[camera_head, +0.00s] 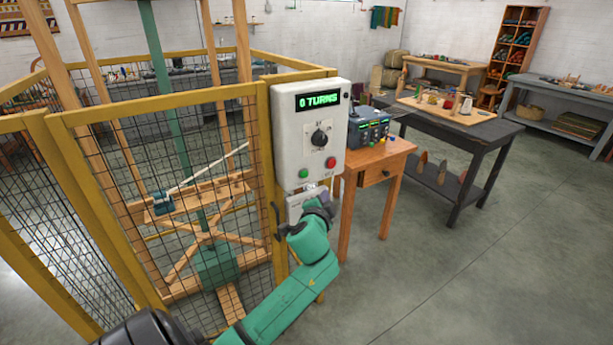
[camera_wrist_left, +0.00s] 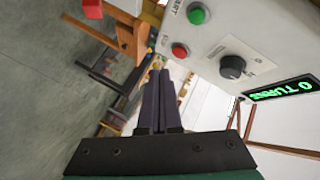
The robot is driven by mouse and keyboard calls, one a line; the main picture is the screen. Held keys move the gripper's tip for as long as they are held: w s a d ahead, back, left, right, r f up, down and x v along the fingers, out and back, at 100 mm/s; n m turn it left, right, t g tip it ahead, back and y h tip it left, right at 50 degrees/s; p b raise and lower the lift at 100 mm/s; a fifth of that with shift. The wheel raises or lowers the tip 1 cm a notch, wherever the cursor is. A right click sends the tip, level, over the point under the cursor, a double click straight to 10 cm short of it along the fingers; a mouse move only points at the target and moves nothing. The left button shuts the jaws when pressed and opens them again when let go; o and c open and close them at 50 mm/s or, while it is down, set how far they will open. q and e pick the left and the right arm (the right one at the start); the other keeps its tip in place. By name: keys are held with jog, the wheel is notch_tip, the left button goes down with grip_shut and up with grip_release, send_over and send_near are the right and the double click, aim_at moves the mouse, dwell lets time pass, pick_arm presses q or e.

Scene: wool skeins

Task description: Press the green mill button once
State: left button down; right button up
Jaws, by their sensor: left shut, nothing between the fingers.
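The green button (camera_head: 304,173) is on the lower left front of a white control box (camera_head: 281,125) in the head view. It also shows near the top of the left wrist view (camera_wrist_left: 197,14). My left gripper (camera_head: 316,196) is just below the box, and its fingers are partly hidden by my own wrist. In the left wrist view my gripper's dark fingers (camera_wrist_left: 161,80) are together with nothing between them. They appear apart from the green button. My right gripper is not in view.
The box also has a red button (camera_head: 330,162), a black knob (camera_head: 319,138) and a display (camera_head: 317,99) reading "0 TURNS". A yellow mesh fence (camera_head: 160,100) stands left of it. A wooden table (camera_head: 392,155) is close on the right. Open floor lies at the lower right.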

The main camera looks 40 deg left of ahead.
aim_at(304, 174)
pick_arm(q)
jog(key=shift+w+a, duration=0.4)
jog(key=shift+a, duration=0.95)
jog(key=shift+w+a, duration=0.4)
jog(key=shift+a, duration=0.95)
jog(key=shift+w+a, duration=0.4)
jog(key=shift+a, duration=0.95)
jog(key=shift+w+a, duration=0.15)
jog(key=shift+a, duration=0.2)
